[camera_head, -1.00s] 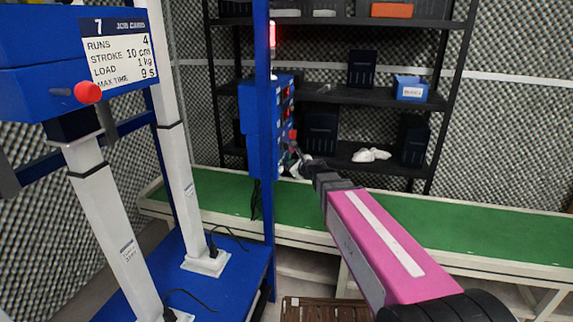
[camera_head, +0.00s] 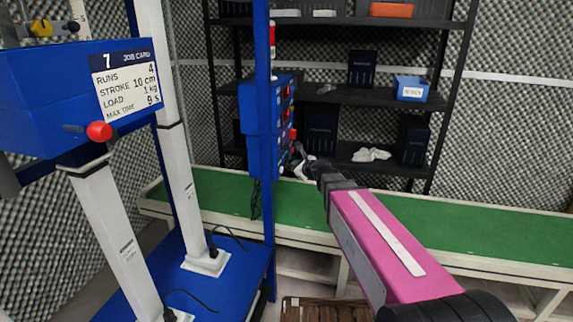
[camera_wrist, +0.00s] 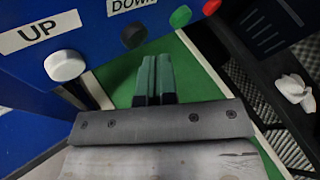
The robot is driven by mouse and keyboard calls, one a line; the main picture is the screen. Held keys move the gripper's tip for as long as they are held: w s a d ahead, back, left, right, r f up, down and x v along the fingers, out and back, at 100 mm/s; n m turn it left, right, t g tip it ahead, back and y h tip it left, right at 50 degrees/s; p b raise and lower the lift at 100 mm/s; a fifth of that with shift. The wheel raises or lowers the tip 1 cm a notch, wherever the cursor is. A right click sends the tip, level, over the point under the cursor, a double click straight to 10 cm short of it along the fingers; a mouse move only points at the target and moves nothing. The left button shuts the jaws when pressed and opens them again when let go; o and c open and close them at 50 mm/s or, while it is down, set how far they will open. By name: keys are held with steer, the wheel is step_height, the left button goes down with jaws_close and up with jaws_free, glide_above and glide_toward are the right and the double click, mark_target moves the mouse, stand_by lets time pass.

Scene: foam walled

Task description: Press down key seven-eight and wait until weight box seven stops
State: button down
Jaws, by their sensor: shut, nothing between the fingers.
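Weight box seven is a blue box (camera_head: 60,90) at the left in the head view, beside white columns. Its job card (camera_head: 126,78) reads 7, and a red knob (camera_head: 99,131) sticks out of its front. A blue control panel (camera_head: 262,130) hangs on a blue post. In the wrist view it has a white UP button (camera_wrist: 65,66), a dark button (camera_wrist: 134,36) under the DOWN label, and green (camera_wrist: 181,16) and red buttons. No seven-eight label is readable. My gripper (camera_wrist: 155,62) is shut and empty, its tips just below the dark button; I cannot tell whether they touch the panel.
A long green-topped bench (camera_head: 400,222) runs behind the post. A black shelf (camera_head: 345,95) with dark boxes and a blue bin (camera_head: 411,88) stands behind it. A blue base plate (camera_head: 235,275) carries the columns and loose black cables.

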steer(key=shift+d, duration=0.1)
steer(key=d, duration=0.2)
steer(key=s+d, duration=0.1)
steer(key=d, duration=0.1)
steer(key=shift+d, duration=0.35)
stand_by(0.7)
steer(key=s+d+f+n+g+h, duration=0.4)
steer(key=s+d+f+n+g, duration=0.2)
steer(key=s+d+f+n, duration=0.2)
steer(key=s+d+f+n+g+h, duration=0.4)
steer(key=s+d+f+n+g, duration=0.1)
steer(key=s+d+f+n, duration=0.4)
steer(key=s+f+n, duration=0.2)
steer(key=s+n, duration=0.2)
steer(key=n, duration=0.2)
steer(key=shift+s+f+g+h, duration=0.25)
steer(key=shift+g+h, duration=0.05)
steer(key=shift+g, duration=0.1)
steer(key=shift+a, duration=0.1)
